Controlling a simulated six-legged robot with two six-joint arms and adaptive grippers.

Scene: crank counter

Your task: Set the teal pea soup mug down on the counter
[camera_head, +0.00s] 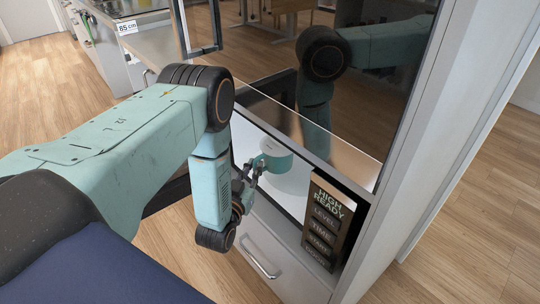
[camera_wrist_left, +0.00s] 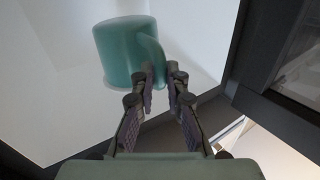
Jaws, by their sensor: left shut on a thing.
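The teal mug (camera_head: 272,157) is inside the white cavity of a microwave-like appliance in the head view. It also shows in the left wrist view (camera_wrist_left: 124,50), with its handle toward my fingers. My left gripper (camera_head: 250,176) reaches in through the open front and is shut on the mug's handle; its fingertips also show in the left wrist view (camera_wrist_left: 162,78). The mug looks roughly upright. I cannot tell whether its base touches the cavity floor, and its contents are not visible. My right gripper is out of view.
A control panel (camera_head: 326,222) reading "HIGH READY" stands right of the cavity. A drawer with a bar handle (camera_head: 260,258) is below. Dark reflective glass (camera_head: 300,60) rises above. A counter with an "85 cm" label (camera_head: 128,27) lies at upper left, partly behind my arm.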

